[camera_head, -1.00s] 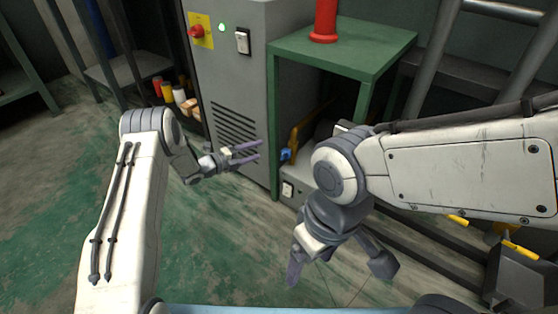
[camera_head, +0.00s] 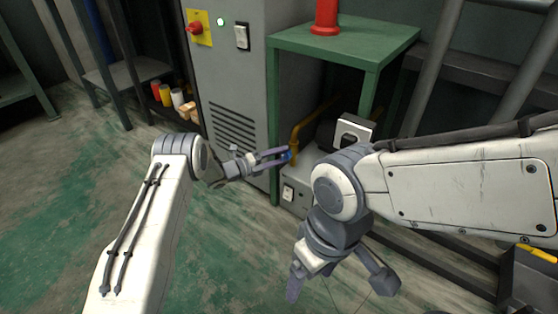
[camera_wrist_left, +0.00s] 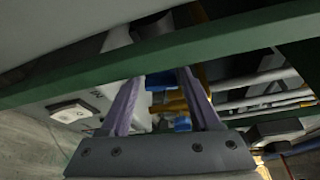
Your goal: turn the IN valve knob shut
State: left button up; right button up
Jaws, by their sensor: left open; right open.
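A small blue knob (camera_head: 288,155) is on the yellow pipe (camera_head: 296,138) under the green table; no label is legible. My left gripper (camera_head: 284,157) is open, with its fingertips at the knob. In the left wrist view, blue parts (camera_wrist_left: 160,80) show between the two spread fingers, and a lower blue piece (camera_wrist_left: 183,124) sits near the right finger. I cannot tell whether the fingers touch the knob. My right gripper (camera_head: 340,283) is open and empty, low over the floor and away from the knob.
The green table (camera_head: 350,40) stands over the pipe, with a red cylinder (camera_head: 325,18) on top. A grey cabinet (camera_head: 232,80) is close to the left. Open floor lies at left.

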pick_arm(q)
grip_shut()
jog(key=shift+f+n+h+b, duration=0.15)
jog(key=shift+n+h+b, duration=0.25)
jog(key=shift+n, duration=0.7)
grip_release()
jog(key=shift+t, duration=0.3)
